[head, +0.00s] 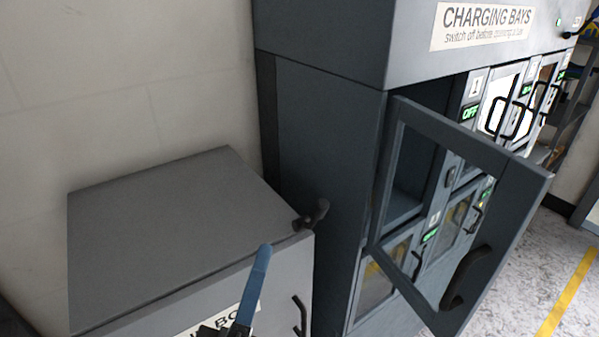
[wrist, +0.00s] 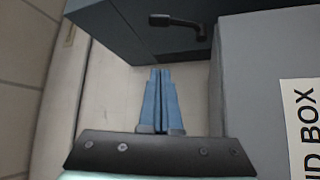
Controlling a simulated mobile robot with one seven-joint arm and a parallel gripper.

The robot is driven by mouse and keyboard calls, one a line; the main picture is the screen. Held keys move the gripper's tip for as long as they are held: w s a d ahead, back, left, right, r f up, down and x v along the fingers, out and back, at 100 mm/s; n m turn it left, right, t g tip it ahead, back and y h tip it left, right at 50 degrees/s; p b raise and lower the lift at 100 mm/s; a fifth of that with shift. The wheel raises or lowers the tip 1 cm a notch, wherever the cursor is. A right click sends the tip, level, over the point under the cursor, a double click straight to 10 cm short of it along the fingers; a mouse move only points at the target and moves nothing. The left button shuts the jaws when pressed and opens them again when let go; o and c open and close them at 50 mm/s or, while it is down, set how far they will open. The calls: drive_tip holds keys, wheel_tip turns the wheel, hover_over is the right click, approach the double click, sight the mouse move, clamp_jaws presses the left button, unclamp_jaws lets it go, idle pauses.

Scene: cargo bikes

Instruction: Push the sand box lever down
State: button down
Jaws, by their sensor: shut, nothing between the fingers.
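The sand box (head: 180,220) is a grey box with a flat lid at the left of the head view. Its label shows partly in the wrist view (wrist: 302,125). A dark lever (head: 312,215) sits at the lid's front right corner. It also shows at the top of the wrist view (wrist: 180,20), against a dark grey panel. My gripper (head: 264,250) has blue fingers, shut and empty. In the head view it is left of and a little below the lever, in front of the box. In the wrist view the fingertips (wrist: 160,70) point toward the lever, with a gap between.
The dark charging cabinet (head: 315,150) stands right of the box. Its framed door (head: 500,200) hangs open toward the front right. A black handle (head: 299,315) is on the box front. A pale wall (head: 120,90) is behind; floor shows at the right.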

drive_tip(key=shift+a+r, duration=0.2)
drive_tip(key=shift+r, duration=0.05)
wheel_tip(320, 180, up, 3)
drive_tip(key=p, duration=0.5)
hover_over(303, 219)
drive_tip(key=s+a, duration=0.3)
drive_tip(key=a, duration=0.1)
drive_tip(key=d, duration=0.1)
drive_tip(key=s+d+f, duration=0.1)
drive_tip(key=s+d, duration=0.1)
drive_tip(key=d, duration=0.1)
drive_tip(key=shift+f+p, duration=0.4)
drive_tip(key=shift+s+f+b, duration=0.1)
drive_tip(key=shift+b, duration=0.3)
drive_tip(key=shift+s+b, duration=0.1)
drive_tip(key=shift+b, duration=0.7)
